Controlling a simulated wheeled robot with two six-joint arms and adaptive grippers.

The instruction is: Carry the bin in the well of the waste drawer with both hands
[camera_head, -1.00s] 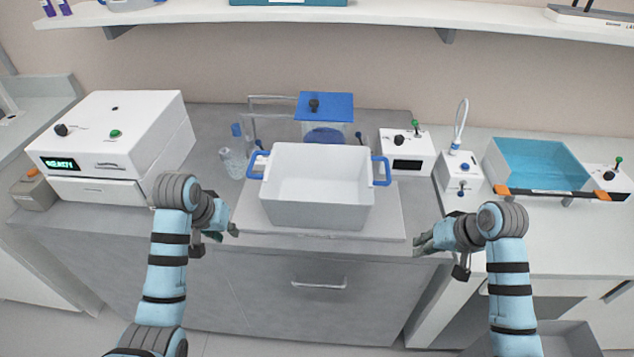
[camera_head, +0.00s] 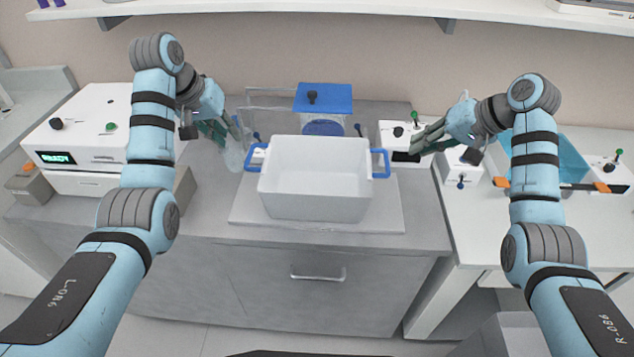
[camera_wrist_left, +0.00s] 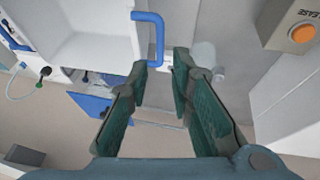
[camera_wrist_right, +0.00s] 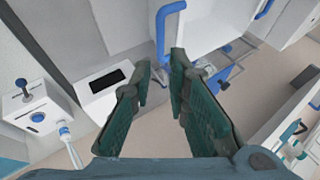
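A white open bin (camera_head: 314,180) with a blue handle on each side stands on a pale board (camera_head: 390,215) on the grey counter. It looks empty. My left gripper (camera_head: 240,135) is open and empty beside the left handle (camera_head: 256,158); in the left wrist view that handle (camera_wrist_left: 152,35) lies just beyond the fingertips. My right gripper (camera_head: 416,148) is open and empty to the right of the right handle (camera_head: 381,163); in the right wrist view that handle (camera_wrist_right: 165,28) lies beyond the fingertips. Neither gripper touches the bin. A grey drawer front (camera_head: 300,285) with a bar handle is below the counter.
A blue-topped device (camera_head: 323,98) stands behind the bin. A white box machine (camera_head: 90,125) is at the left, partly behind my left arm. A small white control box (camera_head: 396,133) and a blue tray (camera_head: 570,160) are at the right. A shelf (camera_head: 300,10) runs above.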

